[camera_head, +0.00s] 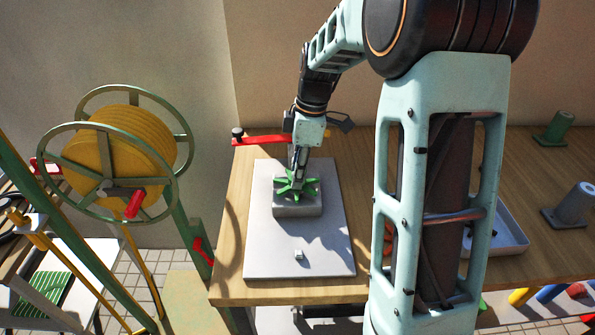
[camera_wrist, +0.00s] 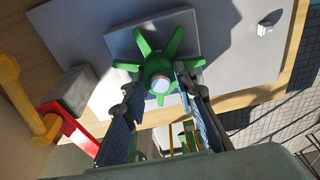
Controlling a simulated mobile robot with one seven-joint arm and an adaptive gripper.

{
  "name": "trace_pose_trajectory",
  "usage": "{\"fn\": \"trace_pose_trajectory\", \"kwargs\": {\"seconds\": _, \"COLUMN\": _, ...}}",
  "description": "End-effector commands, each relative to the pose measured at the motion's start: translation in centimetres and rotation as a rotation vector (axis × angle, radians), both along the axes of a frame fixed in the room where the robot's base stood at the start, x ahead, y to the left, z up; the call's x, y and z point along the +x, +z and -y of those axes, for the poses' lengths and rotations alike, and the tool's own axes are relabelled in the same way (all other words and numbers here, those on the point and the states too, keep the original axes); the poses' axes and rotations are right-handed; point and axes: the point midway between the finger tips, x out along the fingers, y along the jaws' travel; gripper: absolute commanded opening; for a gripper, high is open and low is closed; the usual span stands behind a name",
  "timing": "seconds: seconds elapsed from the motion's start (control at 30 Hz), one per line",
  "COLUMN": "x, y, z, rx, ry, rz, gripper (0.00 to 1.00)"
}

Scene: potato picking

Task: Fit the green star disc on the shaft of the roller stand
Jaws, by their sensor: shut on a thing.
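The green star disc (camera_head: 296,185) lies at the top of a grey block (camera_head: 298,208) on a pale board. In the wrist view the star (camera_wrist: 174,50) shows several arms and a pale round end (camera_wrist: 160,84) at its hub. I cannot tell whether that end is a peg of the block. My gripper (camera_head: 297,172) points down and is shut on the disc; its fingers (camera_wrist: 155,80) sit on either side of the hub. The stand with the yellow roller (camera_head: 120,145) and green wheels is at the left, apart from the disc. A grey shaft end (camera_head: 112,193) shows beside its red handle.
The pale board (camera_head: 270,245) lies on a wooden table (camera_head: 228,250) and bears a small white cube (camera_head: 298,254). A red bar (camera_head: 262,140) lies behind. A grey tray (camera_head: 512,232) and posts (camera_head: 575,205) stand right. A gap separates the table from the roller stand.

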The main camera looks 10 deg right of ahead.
Motion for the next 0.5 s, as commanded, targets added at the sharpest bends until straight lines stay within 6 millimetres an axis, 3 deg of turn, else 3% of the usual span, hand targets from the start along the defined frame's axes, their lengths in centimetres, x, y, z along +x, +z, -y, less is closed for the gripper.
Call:
{"fn": "trace_pose_trajectory", "kwargs": {"seconds": 0.13, "x": 0.00, "y": -0.48, "z": 0.00, "rx": 0.000, "ry": 0.000, "rz": 0.000, "gripper": 0.00}}
{"fn": "trace_pose_trajectory", "kwargs": {"seconds": 0.17, "x": 0.01, "y": -0.39, "z": 0.00, "rx": 0.000, "ry": 0.000, "rz": 0.000, "gripper": 0.28}}
{"fn": "trace_pose_trajectory", "kwargs": {"seconds": 0.3, "x": 0.01, "y": -0.33, "z": 0.00, "rx": 0.000, "ry": 0.000, "rz": 0.000, "gripper": 0.43}}
{"fn": "trace_pose_trajectory", "kwargs": {"seconds": 0.5, "x": 0.02, "y": -0.33, "z": 0.00, "rx": 0.000, "ry": 0.000, "rz": 0.001, "gripper": 0.46}}
